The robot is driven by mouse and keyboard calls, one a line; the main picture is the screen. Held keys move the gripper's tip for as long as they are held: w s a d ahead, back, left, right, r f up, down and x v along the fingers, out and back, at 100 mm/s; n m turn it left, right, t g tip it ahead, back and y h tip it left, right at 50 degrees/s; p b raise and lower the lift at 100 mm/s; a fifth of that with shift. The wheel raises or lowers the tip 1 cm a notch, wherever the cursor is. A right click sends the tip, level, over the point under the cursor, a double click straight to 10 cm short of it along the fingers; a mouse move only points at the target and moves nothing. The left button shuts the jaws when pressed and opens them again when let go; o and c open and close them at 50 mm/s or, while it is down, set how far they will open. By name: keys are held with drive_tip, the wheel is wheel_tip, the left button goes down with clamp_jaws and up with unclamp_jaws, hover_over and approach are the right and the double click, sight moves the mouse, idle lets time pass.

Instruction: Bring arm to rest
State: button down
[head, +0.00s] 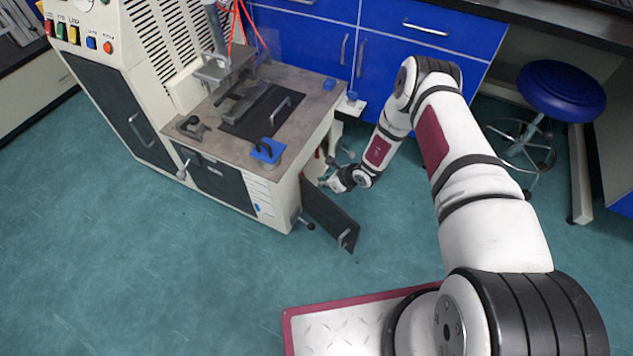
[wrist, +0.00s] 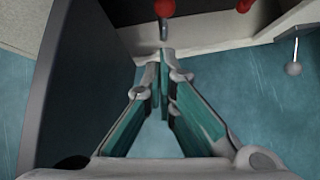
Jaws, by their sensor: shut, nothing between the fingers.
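My arm (head: 435,150) is white with dark red panels and reaches out over the floor to the side of the rheometer (head: 140,100). My gripper (head: 328,184) is low beside the machine's open side compartment, close to its dark open door (head: 330,215). In the wrist view my gripper (wrist: 165,65) has its fingertips together with nothing between them. The dark door panel (wrist: 85,80) stands close along the left of the fingers. In front of the fingertips are the compartment's pale edge and red knobs (wrist: 165,8); the inside is mostly dark.
Blue cabinets (head: 430,25) stand behind the machine and my arm. A blue stool (head: 560,90) stands at the right under the bench. Levers with ball knobs (wrist: 293,68) stick out near the compartment. The green floor at the lower left is clear.

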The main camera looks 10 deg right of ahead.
drive_tip(key=shift+p+v, duration=0.8)
drive_tip(key=shift+v, duration=1.9)
